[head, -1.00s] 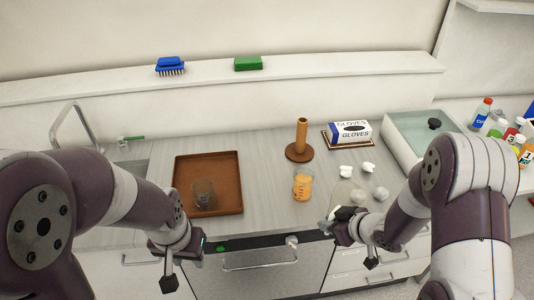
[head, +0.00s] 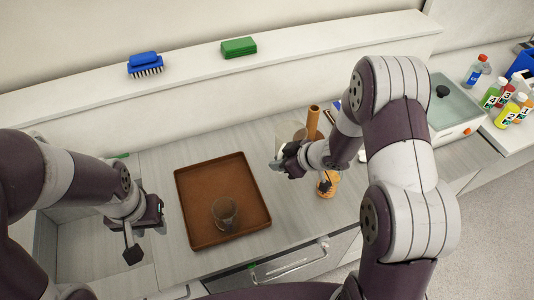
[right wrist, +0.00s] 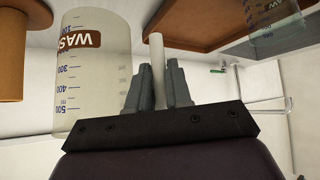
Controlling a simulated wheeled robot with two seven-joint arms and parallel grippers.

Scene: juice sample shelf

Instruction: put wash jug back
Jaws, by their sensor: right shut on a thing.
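The wash jug (head: 289,134) is a clear, translucent vessel with a brown "WASH" label and volume marks. In the right wrist view the jug (right wrist: 92,75) appears upside down, beside my fingers. My right gripper (head: 280,164) is shut on its pale handle (right wrist: 157,60), which runs between the two fingers in the right wrist view (right wrist: 157,85). In the head view the jug is over the counter between the brown tray and the wooden post. My left gripper (head: 152,215) hangs left of the tray, apart from it; its jaws are too unclear to read.
The brown tray (head: 208,241) holds a clear beaker (head: 225,212). A wooden post (head: 314,120) stands behind the jug. An orange-filled beaker (head: 328,184) is partly behind my right arm. A shelf above holds a blue brush (head: 145,64) and green sponge (head: 239,47). Numbered bottles (head: 513,110) stand far right.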

